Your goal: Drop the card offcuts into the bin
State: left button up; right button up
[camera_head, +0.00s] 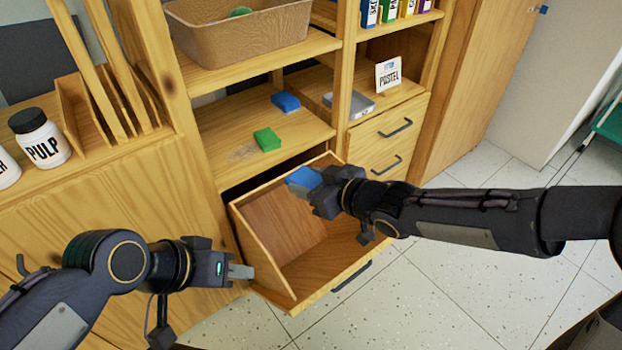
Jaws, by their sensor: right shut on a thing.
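My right gripper (314,190) is shut on a blue piece (304,177), which looks like a card offcut. It holds it above the open wooden pull-out bin (263,249), near its back edge. The visible bin floor is bare. A green piece (267,139) and another blue piece (286,101) lie on the shelf above the bin. Part of a green thing (240,11) shows inside the brown tub at the top. My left gripper (241,271) is in front of the bin's left side, with nothing visible in it; its finger gap cannot be made out.
The brown tub (240,43) stands on the upper shelf. A grey tray (352,105) and a PASTEL sign (388,75) are to the right, above closed drawers (387,146). A PULP jar (40,139) stands at left. The tiled floor (440,285) at right is clear.

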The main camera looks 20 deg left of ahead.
jog(key=o, duration=1)
jog(key=p+v, duration=0.3)
jog(key=v, duration=0.5)
jog(key=shift+f, duration=0.1)
dwell(0.3)
